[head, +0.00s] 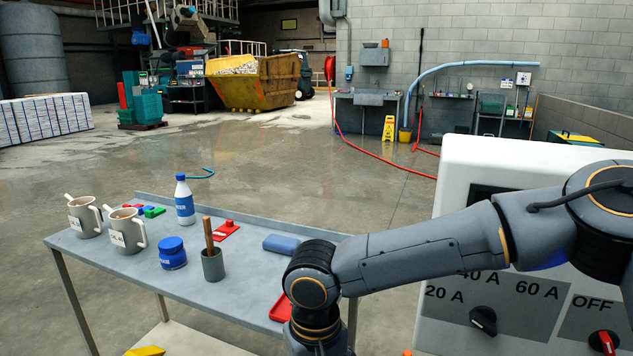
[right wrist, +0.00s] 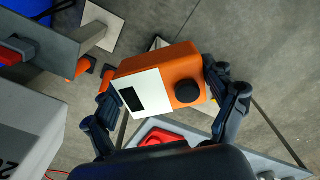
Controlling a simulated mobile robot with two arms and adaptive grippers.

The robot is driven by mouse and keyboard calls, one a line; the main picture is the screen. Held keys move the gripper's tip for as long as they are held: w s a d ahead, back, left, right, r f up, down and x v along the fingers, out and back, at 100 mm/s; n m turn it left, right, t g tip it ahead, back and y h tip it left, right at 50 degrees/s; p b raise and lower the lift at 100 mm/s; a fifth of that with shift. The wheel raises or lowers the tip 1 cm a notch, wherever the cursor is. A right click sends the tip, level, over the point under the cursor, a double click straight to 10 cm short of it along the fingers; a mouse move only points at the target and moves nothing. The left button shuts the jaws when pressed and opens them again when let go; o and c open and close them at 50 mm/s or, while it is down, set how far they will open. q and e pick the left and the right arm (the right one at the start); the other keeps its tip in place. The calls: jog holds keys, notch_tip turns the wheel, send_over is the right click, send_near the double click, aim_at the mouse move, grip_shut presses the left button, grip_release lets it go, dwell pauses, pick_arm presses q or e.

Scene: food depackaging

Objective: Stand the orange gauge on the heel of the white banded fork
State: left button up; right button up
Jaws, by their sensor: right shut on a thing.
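The orange gauge (right wrist: 175,72) is a boxy orange body with a white panel, a dark display and a black knob. It shows in the right wrist view. My right gripper (right wrist: 160,84) is shut on it, with one finger at each side, and holds it tilted in that picture. In the head view my right arm reaches in from the right, and its gripper and the gauge are out of sight. I cannot pick out the white banded fork with certainty. A pale flat piece (right wrist: 99,28) shows upper left in the right wrist view. My left gripper is not in view.
A grey table (head: 215,292) holds mugs, a blue-capped bottle (head: 184,204), a blue jar (head: 172,254), a grey cup (head: 212,265) and red pieces. A white control cabinet (head: 462,170) stands at right. Orange cone-like items (right wrist: 80,68) are left of the gauge.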

jog(key=shift+m, duration=0.5)
jog(key=d, duration=0.4)
jog(key=shift+w+d+f, duration=0.1)
jog(key=shift+d+f, duration=0.1)
jog(key=shift+d, duration=0.2)
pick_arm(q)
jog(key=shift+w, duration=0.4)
pick_arm(e)
jog(key=s+d+m, duration=0.2)
jog(key=d+m, duration=0.2)
jog(key=d, duration=1)
jog(key=shift+s+d, duration=0.2)
jog(key=shift+s, duration=0.1)
jog(key=shift+f, duration=0.15)
